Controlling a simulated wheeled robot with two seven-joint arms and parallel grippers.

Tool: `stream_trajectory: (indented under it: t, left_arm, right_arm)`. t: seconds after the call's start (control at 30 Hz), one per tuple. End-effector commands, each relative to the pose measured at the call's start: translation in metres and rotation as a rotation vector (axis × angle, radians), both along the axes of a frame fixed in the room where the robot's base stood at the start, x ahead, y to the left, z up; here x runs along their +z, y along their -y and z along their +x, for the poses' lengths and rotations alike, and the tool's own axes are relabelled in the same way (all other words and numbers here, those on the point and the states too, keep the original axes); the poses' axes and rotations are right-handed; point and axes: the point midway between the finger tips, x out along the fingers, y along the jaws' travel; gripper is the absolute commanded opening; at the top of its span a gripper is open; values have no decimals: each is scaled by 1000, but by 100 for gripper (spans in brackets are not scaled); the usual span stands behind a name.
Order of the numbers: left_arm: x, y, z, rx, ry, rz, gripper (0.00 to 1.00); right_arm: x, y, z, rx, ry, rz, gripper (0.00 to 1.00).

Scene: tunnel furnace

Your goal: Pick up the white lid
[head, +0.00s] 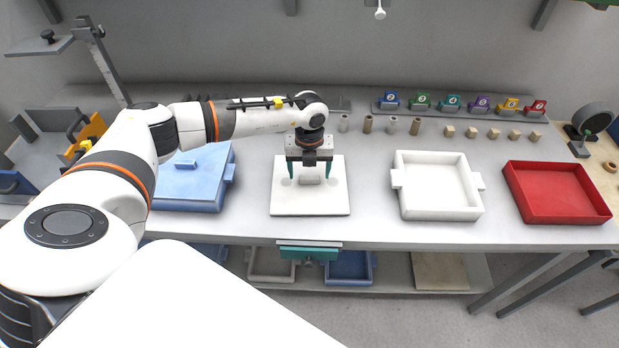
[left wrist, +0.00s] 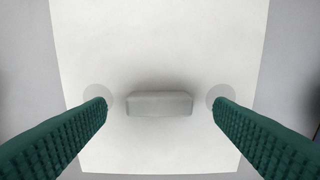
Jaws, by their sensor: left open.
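The white lid (head: 311,205) lies flat on the table near the middle in the head view. Its raised grey-white handle (left wrist: 159,104) shows in the middle of the left wrist view, with a pale round mark on each side. My left gripper (head: 311,176) is over the lid, pointing down, with its two green fingers open. In the left wrist view, the left gripper's fingertips (left wrist: 161,101) stand on either side of the handle, apart from it. I cannot tell how far the tips are above the lid surface. My right gripper is not in view.
A white tray (head: 398,198) and a red tray (head: 560,219) stand to the right of the lid. A blue lidded box (head: 192,178) stands to the left. Small cylinders, blocks and numbered coloured holders (head: 453,103) line the back. A lower shelf holds more trays.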

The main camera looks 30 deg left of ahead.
Motion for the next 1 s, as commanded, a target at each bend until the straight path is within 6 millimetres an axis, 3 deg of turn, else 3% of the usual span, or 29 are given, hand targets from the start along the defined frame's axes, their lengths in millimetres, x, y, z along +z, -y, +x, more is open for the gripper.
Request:
stream_trajectory:
  t: [0.13,0.37,0.77,1.0]
  left_arm:
    - [-14,0,0,1,0,0,76]
    - [-17,0,1,0,2,-1,76]
    - [-16,0,1,0,2,-1,14]
    - [-14,0,2,1,5,-2,11]
  right_arm:
    - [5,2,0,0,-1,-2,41]
    - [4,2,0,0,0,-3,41]
    - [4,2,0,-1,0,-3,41]
    - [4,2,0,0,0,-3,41]
